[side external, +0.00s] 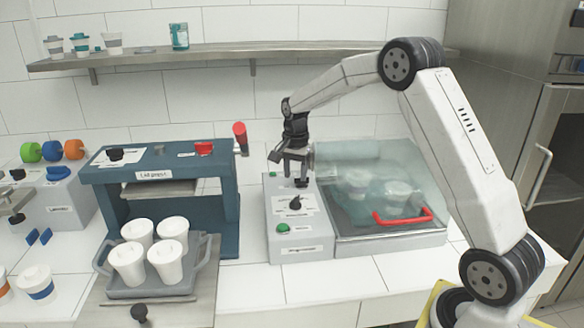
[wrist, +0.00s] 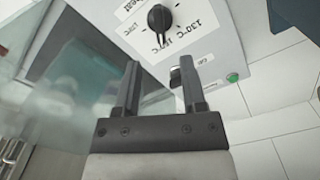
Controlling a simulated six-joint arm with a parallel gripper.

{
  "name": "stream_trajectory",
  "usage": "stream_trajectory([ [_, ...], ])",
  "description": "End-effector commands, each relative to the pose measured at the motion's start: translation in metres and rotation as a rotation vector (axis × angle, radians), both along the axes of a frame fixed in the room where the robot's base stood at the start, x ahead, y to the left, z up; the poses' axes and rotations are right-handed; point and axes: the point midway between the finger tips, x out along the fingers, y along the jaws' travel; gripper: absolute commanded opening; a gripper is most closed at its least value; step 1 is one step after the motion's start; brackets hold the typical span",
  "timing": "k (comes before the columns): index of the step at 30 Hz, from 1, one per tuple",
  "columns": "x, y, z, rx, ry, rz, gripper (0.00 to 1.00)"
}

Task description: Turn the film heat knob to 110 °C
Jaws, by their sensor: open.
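The film heat knob (wrist: 160,18) is black and sits on a white dial plate, seen upside down at the top of the wrist view. A 130 °C mark lies to its right; the other marks are hard to read, and I cannot tell its exact setting. In the side view the knob (side external: 295,202) is on the pale control box (side external: 268,205) left of the glass-lidded film chamber. My gripper (side external: 291,168) hangs over the rear of this box, behind the knob. In the wrist view my gripper (wrist: 160,63) is open, its fingers apart and off the knob.
A dark, shiny-topped control (wrist: 175,76) shows near the right finger, with a green button (wrist: 232,77) beyond. Another green button (side external: 282,228) is at the box's front. The clear lid (side external: 365,165) with red handle (side external: 403,217) is right; the blue lid press (side external: 225,205) and cups (side external: 150,250) are left.

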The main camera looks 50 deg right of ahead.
Motion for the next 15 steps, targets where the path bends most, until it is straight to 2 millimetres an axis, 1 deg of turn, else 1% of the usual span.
stream_trajectory([
  [5, 0.0, 0.0, -0.003, 0.001, 0.001, 0.002, 0.53],
  [8, 0.0, 0.0, -0.009, 0.0, 0.002, 0.002, 0.53],
  [15, -0.001, 0.001, -0.034, 0.001, 0.003, 0.003, 0.53],
])
